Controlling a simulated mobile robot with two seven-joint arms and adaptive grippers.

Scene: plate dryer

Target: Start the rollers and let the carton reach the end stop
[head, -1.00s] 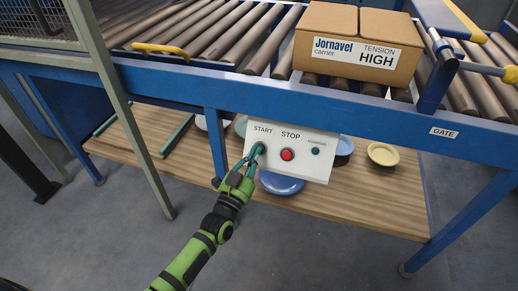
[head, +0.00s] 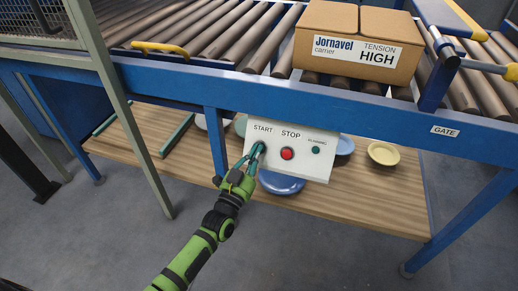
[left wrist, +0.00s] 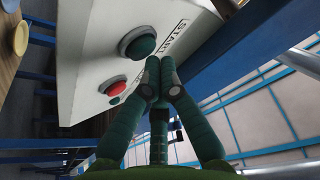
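The carton (head: 340,61), labelled Jornavel and TENSION HIGH, sits upright on the rollers (head: 235,38), close to a blue gate post (head: 437,85) on its right. A white control box (head: 325,168) hangs below the conveyor rail. It has a dark green START button, a red STOP button (head: 287,154) and a small dark green lamp (head: 316,150) marked RUNNING. My left gripper (head: 253,157) is shut and empty at the START button. In the left wrist view its fingertips (left wrist: 160,78) meet beside the START button (left wrist: 137,43); contact is unclear. My right gripper is out of view. No end stop is clearly identifiable.
A blue rail (head: 380,109) with a GATE label runs above the box. A wooden shelf (head: 350,205) below holds a blue plate (head: 281,183), a yellow bowl (head: 383,153) and other dishes. A grey-green post (head: 125,110) stands left of my arm.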

